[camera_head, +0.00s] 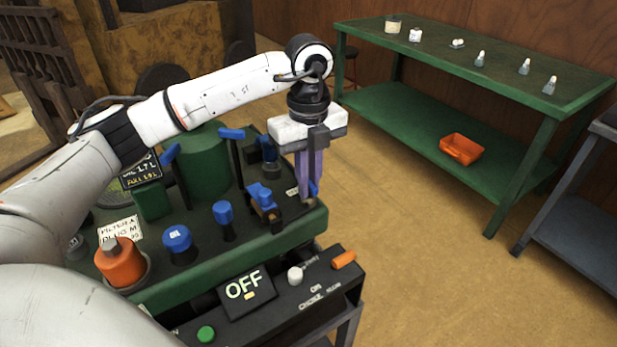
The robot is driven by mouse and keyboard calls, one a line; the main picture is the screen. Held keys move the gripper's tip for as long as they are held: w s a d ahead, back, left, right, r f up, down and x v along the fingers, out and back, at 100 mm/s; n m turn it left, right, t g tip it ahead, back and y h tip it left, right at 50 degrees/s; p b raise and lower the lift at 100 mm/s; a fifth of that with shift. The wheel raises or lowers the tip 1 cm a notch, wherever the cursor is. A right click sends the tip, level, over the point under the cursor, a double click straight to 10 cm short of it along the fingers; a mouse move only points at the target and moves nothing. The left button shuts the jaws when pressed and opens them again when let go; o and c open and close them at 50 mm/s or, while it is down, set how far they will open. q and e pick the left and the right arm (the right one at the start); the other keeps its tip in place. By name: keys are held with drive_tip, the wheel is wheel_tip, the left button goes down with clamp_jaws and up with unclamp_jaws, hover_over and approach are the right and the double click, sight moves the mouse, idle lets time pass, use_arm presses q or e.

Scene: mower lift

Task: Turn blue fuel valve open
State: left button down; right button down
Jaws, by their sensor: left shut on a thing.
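My left gripper (307,196) reaches down from above at the right end of the green mower body (310,226). Its long purple-grey fingers are close together, shut on a small blue handle (314,189), which appears to be the blue fuel valve. Only a bit of the blue shows beside the fingertips; the rest is hidden behind them. A small pale label lies just left of the fingers, too small to read. I cannot tell the valve's angle. My right gripper is not in view.
Left of the gripper stand a blue-topped brown fitting (265,205), a blue knob (222,212), a blue cap (177,238) and an orange plug (120,263). In front is a panel with an OFF sign (244,288). A green bench (450,62) stands behind; the floor between is clear.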

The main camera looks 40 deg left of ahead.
use_arm(q)
drive_tip(key=shift+w+a+r+n, duration=0.1)
drive_tip(key=shift+r+n, duration=0.05)
drive_tip(key=shift+n, duration=0.35)
drive_tip(key=c, duration=1.8)
unclamp_jaws()
wheel_tip(320, 180, up, 10)
drive_tip(key=shift+r, duration=0.1)
